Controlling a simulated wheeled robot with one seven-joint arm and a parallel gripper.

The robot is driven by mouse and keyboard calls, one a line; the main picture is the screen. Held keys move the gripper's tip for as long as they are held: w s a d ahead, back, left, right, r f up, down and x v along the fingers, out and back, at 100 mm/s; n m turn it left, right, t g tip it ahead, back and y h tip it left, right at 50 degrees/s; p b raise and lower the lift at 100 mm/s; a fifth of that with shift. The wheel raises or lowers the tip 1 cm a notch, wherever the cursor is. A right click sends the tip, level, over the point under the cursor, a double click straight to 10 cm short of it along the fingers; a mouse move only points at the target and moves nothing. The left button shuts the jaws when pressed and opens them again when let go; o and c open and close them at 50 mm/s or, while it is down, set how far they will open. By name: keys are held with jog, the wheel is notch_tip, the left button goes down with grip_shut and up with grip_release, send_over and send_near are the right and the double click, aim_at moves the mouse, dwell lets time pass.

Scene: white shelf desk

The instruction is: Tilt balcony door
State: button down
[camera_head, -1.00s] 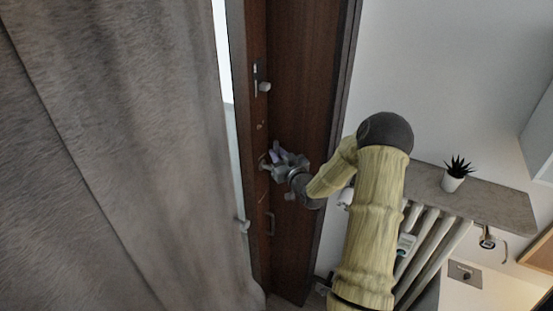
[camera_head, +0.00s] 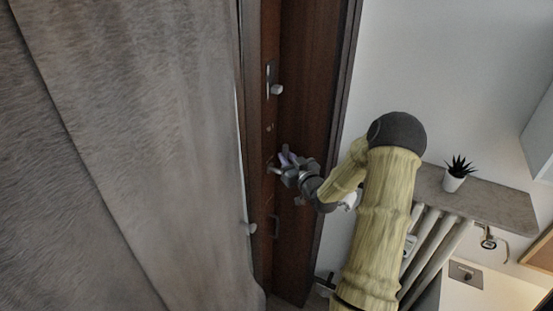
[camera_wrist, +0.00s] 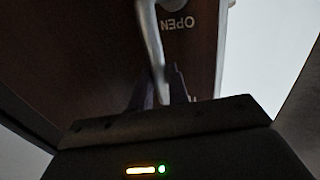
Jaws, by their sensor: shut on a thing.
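The dark brown balcony door (camera_head: 306,100) stands at the centre of the head view, partly covered by the curtain on its left. My gripper (camera_head: 280,163) is at the middle of the door's height, at its left edge. In the wrist view my gripper (camera_wrist: 160,88) is shut on a slim silver handle (camera_wrist: 151,40), which runs up between the dark fingers. The word "OPEN" shows upside down on the brown door surface (camera_wrist: 195,55) beside the handle. The handle is too small to make out well in the head view. A white knob (camera_head: 276,89) on a plate sits higher on the door.
A grey curtain (camera_head: 150,140) fills the left side. A grey shelf (camera_head: 490,201) with a small potted plant (camera_head: 455,179) stands right of my arm, above a white radiator (camera_head: 432,255).

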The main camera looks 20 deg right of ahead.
jog(key=shift+s+d+r+b, duration=0.2)
jog(key=shift+s+d, duration=0.8)
jog(key=shift+s+d+r+b, duration=0.15)
jog(key=shift+s+d+r, duration=0.05)
jog(key=shift+s+d, duration=0.75)
jog(key=c, duration=1)
grip_release()
jog(key=shift+s+d, duration=0.1)
jog(key=shift+s, duration=0.2)
jog(key=shift+c, duration=0.2)
jog(key=shift+o, duration=0.2)
jog(key=shift+w+a+f, duration=0.1)
jog(key=shift+a+f, duration=0.1)
jog(key=shift+a, duration=0.05)
jog(key=s+b, duration=0.2)
jog(key=s, duration=0.8)
jog(key=shift+d, duration=0.3)
